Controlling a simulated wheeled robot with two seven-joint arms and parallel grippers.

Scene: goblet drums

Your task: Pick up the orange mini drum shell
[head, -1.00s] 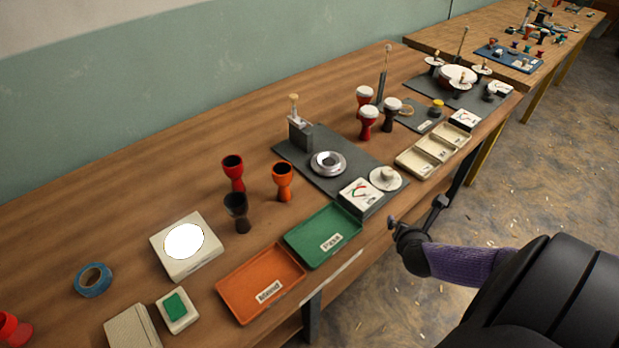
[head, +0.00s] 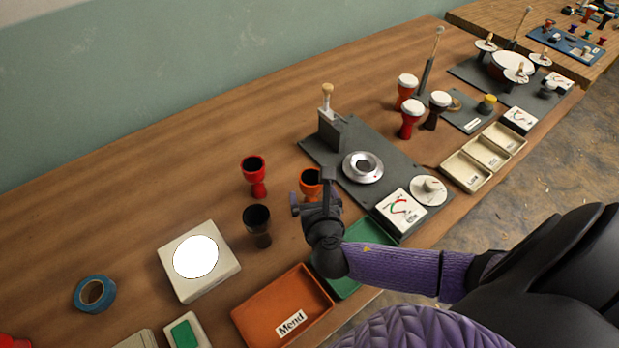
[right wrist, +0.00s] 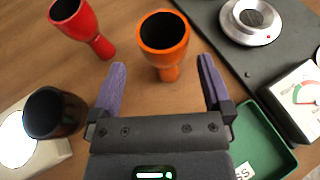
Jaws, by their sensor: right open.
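The orange mini drum shell (head: 310,181) stands upright on the wooden table, partly hidden behind my right gripper in the head view. In the right wrist view the orange shell (right wrist: 164,38) shows its dark open top, just beyond and between the two fingertips. My right gripper (head: 312,200) is open and empty, and its purple fingers (right wrist: 162,78) point toward the shell without closing on it. I cannot tell from these views whether a finger touches it. My left gripper is not in view.
A red shell (head: 255,176) stands left of the orange one, and a black shell (head: 257,228) stands nearer. A green tray (head: 370,232) and an orange tray (head: 285,308) lie along the front edge. A grey mat (head: 345,165) with a metal ring fixture is to the right.

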